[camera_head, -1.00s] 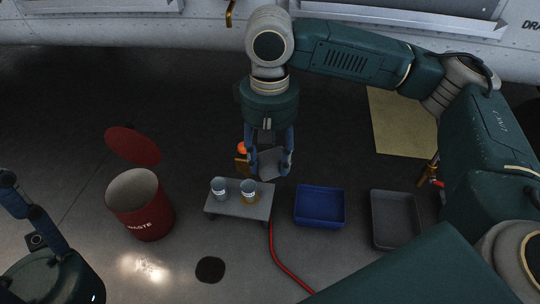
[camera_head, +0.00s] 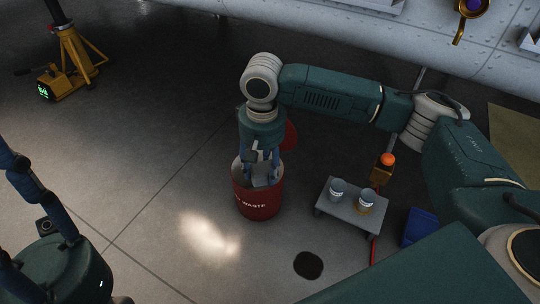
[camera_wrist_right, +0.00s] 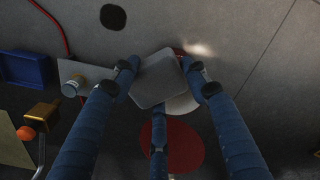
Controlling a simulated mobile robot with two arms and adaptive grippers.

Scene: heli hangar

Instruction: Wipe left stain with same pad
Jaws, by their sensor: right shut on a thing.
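My right gripper (camera_head: 262,172) is shut on a grey square pad (camera_head: 266,176), above the mouth of the red waste bin (camera_head: 258,203). In the right wrist view the pad (camera_wrist_right: 158,78) sits between the blue fingers and hides part of the bin's opening. A dark round spot (camera_head: 308,265) lies on the floor right of the bin; it also shows in the right wrist view (camera_wrist_right: 113,18). I cannot tell whether it is the left stain; no other dark spot shows. My left gripper (camera_head: 45,205) is at the lower left, away from these things; its jaw opening is unclear.
A small grey table (camera_head: 350,207) with two cans stands right of the bin. The bin's red lid (camera_wrist_right: 180,148) is beside it. A blue tray (camera_head: 418,227) and an orange-topped object (camera_head: 385,165) are farther right. A yellow jack (camera_head: 72,60) stands back left. Floor at left is clear.

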